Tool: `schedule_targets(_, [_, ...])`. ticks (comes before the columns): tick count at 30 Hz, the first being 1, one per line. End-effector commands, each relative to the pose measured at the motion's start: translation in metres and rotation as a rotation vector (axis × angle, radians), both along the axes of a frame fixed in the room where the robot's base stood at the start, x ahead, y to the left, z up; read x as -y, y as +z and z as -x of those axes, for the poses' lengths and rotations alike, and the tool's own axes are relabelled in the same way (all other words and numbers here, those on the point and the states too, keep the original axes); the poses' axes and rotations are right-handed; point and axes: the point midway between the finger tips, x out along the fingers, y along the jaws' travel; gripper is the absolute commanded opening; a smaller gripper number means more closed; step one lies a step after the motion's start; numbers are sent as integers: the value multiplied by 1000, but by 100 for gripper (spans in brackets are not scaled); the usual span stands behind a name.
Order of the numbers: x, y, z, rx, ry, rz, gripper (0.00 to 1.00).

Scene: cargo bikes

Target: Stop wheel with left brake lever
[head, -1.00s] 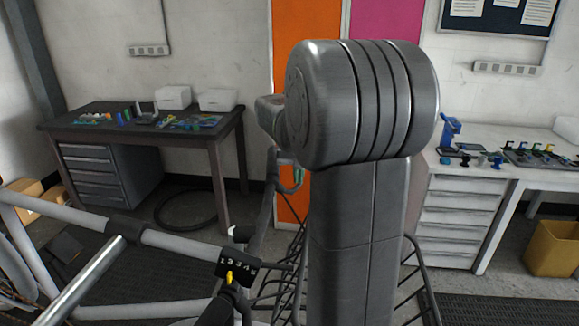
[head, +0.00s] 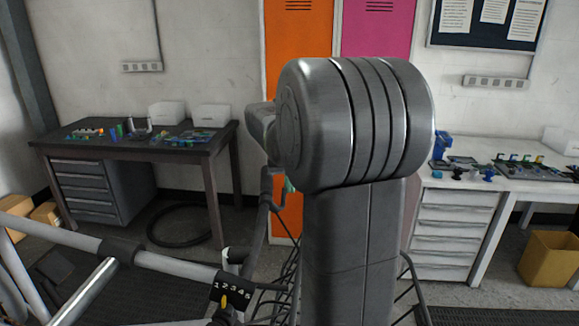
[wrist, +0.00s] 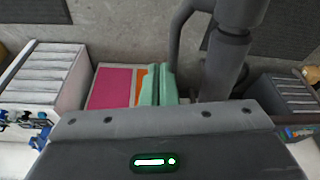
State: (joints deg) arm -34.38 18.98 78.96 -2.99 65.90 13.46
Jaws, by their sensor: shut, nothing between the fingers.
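The bike's dark handlebar (head: 256,225) runs up just left of my arm in the head view. A small lever with a pale tip (head: 226,254) sits beside it, above a shifter plate marked with numbers. In the wrist view, my gripper (wrist: 157,84) shows as two teal fingers, shut together and empty. Right beside them are a thin curved dark bar (wrist: 177,32), which looks like the brake lever, and a thick dark grip (wrist: 226,62). I cannot tell whether the fingers touch the bar. In the head view, my arm hides most of the gripper. No wheel is clearly visible.
The bike's grey frame tubes (head: 160,262) cross the lower left. A dark workbench (head: 130,150) stands back left and a white bench (head: 480,190) at right. A cardboard box (head: 551,258) stands on the floor at right. Lockers (head: 300,30) are behind my arm.

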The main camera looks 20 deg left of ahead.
Motion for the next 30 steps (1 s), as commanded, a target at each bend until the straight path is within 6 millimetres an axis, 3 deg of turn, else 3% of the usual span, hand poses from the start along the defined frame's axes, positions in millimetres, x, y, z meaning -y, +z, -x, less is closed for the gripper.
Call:
schedule_targets(9, [8,68,23,3,36,-4,0])
schedule_targets(15, [12,102,34,1,53,-2,0])
schedule_targets(21, [14,116,39,0,61,-1,0])
schedule_targets(30, [14,117,39,0,61,-1,0])
